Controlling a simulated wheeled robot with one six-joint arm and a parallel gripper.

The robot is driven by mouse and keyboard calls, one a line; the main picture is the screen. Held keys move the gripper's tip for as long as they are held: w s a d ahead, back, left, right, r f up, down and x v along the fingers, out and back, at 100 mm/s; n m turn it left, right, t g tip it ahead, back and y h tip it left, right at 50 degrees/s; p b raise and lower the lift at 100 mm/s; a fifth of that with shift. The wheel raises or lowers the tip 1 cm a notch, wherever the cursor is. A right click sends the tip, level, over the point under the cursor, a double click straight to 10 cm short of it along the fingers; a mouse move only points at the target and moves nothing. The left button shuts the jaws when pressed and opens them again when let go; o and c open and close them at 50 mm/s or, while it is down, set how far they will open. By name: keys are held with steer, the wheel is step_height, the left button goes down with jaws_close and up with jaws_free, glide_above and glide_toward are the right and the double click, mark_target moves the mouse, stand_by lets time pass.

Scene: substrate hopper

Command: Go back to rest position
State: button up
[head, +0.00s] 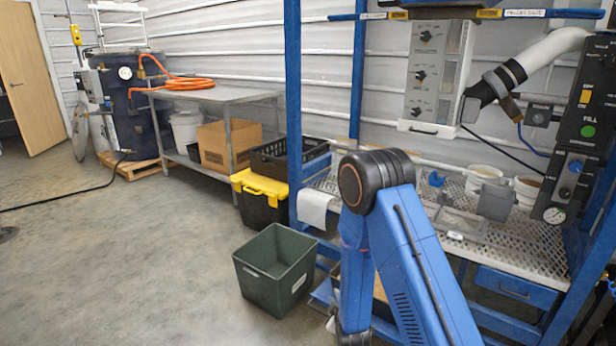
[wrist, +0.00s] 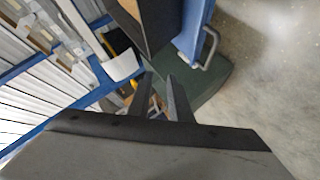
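My gripper (wrist: 160,77) shows in the wrist view with two dark fingers standing apart. I see nothing held between them. Beyond the fingertips are the dark green bin (wrist: 212,80) and a blue part with a metal handle (wrist: 200,48). In the head view my blue arm, with its black joint, rises in front of the blue-framed workbench. My gripper is out of sight there.
The green bin (head: 262,280) stands on the floor left of my arm. A black tote with a yellow lid (head: 258,192) is behind it. The perforated bench top (head: 530,245) holds white tubs and a grey scoop-like container (head: 496,200). Open floor lies at left.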

steer(key=s+d+r+m+g, duration=0.2)
steer(key=s+d+r, duration=0.15)
steer(key=r, duration=0.55)
steer(key=s+d+r+m+g, duration=0.1)
steer(key=s+d+r+m, duration=0.2)
steer(key=r, duration=0.5)
steer(key=s+d+r+m+g, duration=0.1)
steer(key=s+d+r+g, duration=0.15)
steer(key=s+r, duration=0.45)
steer(key=s+d+r+m+g, duration=0.1)
steer(key=s+d+r+m, duration=0.1)
steer(key=s, duration=0.7)
steer(key=s+d+r+m+g+h, duration=0.1)
steer(key=s+d+r, duration=0.3)
steer(key=s, duration=0.6)
steer(key=s+d+r+m+g, duration=0.1)
steer(key=s+d+r+m, duration=0.2)
steer(key=s+r, duration=0.4)
steer(key=s+d, duration=0.1)
steer(key=s, duration=0.1)
steer(key=shift+s, duration=0.4)
